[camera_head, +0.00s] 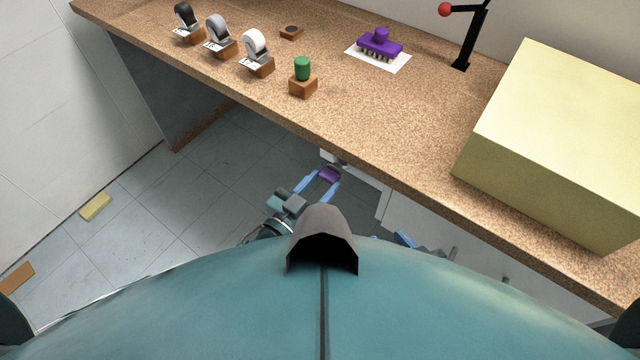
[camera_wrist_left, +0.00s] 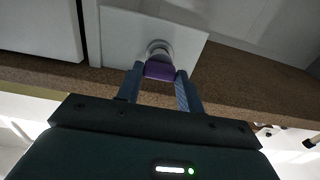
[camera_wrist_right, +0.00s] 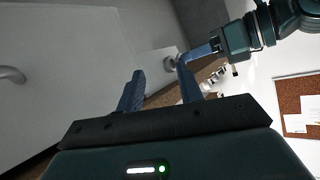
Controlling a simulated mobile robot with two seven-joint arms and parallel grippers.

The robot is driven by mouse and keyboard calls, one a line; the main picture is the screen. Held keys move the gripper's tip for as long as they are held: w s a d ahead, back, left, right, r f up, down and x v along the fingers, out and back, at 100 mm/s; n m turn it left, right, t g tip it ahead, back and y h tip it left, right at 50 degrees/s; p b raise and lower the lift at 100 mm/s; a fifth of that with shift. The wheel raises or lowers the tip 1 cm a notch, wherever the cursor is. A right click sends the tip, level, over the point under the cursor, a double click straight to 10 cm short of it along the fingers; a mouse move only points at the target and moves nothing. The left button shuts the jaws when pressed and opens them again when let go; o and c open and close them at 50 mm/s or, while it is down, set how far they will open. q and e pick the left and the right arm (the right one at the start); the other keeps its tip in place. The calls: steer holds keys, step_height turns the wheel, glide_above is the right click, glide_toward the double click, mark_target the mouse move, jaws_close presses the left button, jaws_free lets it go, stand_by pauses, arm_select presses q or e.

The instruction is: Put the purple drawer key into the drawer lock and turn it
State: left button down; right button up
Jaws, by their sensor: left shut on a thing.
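The purple drawer key (camera_wrist_left: 160,70) is pinched between the fingertips of my left gripper (camera_wrist_left: 160,78). Its head also shows in the head view (camera_head: 328,174), just below the table's front edge. The round grey drawer lock (camera_wrist_left: 159,48) sits on a pale drawer front (camera_wrist_left: 120,28). The key's head lies right up against the lock; its shaft is hidden, so I cannot tell how deep it is. My right gripper (camera_wrist_right: 160,70) is open and empty, apart from the lock. In the head view only a little of the right gripper (camera_head: 405,240) shows.
The cork-topped table (camera_head: 400,130) overhangs the drawer. On it stand tape dispensers (camera_head: 218,36), a green-topped stamp (camera_head: 303,68), a purple brush (camera_head: 380,46) and a large yellow box (camera_head: 560,130). A pale cabinet door with a handle (camera_wrist_right: 12,74) shows in the right wrist view.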

arm_select(q)
steer(key=shift+w+d, duration=0.1)
stand_by(0.6)
steer(key=shift+b+x, duration=0.3)
steer(key=shift+x, duration=0.85)
steer(key=c, duration=0.8)
jaws_free()
